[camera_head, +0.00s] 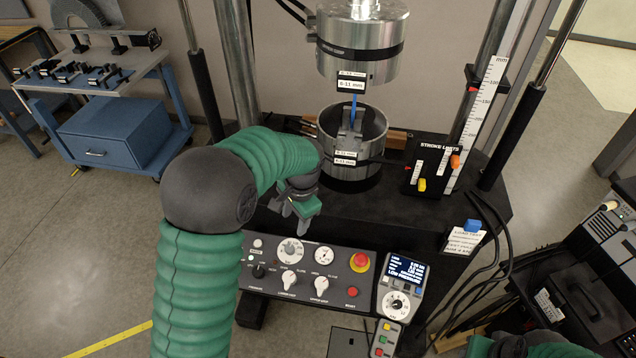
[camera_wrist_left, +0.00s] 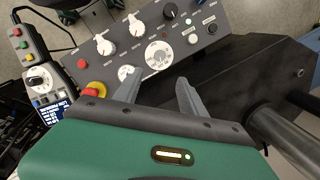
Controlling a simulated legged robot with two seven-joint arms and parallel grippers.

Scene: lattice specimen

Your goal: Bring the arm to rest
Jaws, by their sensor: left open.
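My left arm comes in from the left in the head view. Its gripper (camera_head: 296,218) hangs in front of the testing machine's black base, just above the back edge of the control panel (camera_head: 262,284). In the left wrist view the gripper (camera_wrist_left: 158,86) has its two fingers apart with nothing between them, and the control panel (camera_wrist_left: 150,50) lies beyond the tips. A green and dark part of my right arm shows at the bottom right of the head view; its fingers are not visible.
The machine's upper grip (camera_head: 362,45) and lower grip (camera_head: 372,125) have a thin blue specimen (camera_head: 353,110) between them. A red emergency button (camera_head: 360,261) and handheld controller (camera_head: 400,290) are at the panel's right. A blue-drawer cart (camera_head: 115,135) stands at left; floor between is clear.

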